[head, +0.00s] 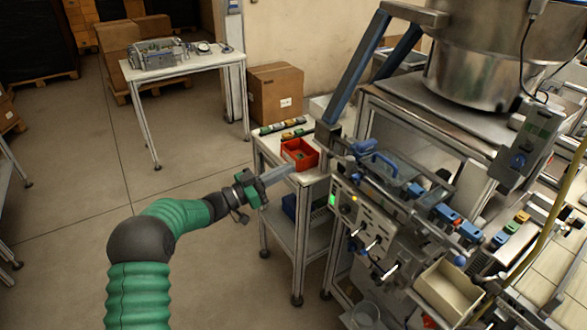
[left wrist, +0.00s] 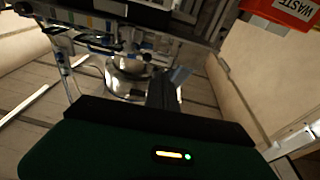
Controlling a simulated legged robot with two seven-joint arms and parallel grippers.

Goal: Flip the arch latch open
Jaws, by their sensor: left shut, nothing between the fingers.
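The machine (head: 375,215) stands right of centre in the head view, with a small lit green display on its front panel. A blue arched handle (head: 376,160), which looks like the arch latch, sits on its top; I cannot tell its exact position. My left gripper (head: 288,171) is shut and empty, left of the machine, at the small side table and apart from the blue handle. In the left wrist view its dark finger (left wrist: 166,90) points ahead; I cannot make out the latch there. My right gripper is not in view.
A red bin (head: 299,152) stands on the side table (head: 268,152) close to my left gripper. In the left wrist view a red waste-labelled thing (left wrist: 290,12) shows at top right. A large steel bowl (head: 465,75) stands behind the machine.

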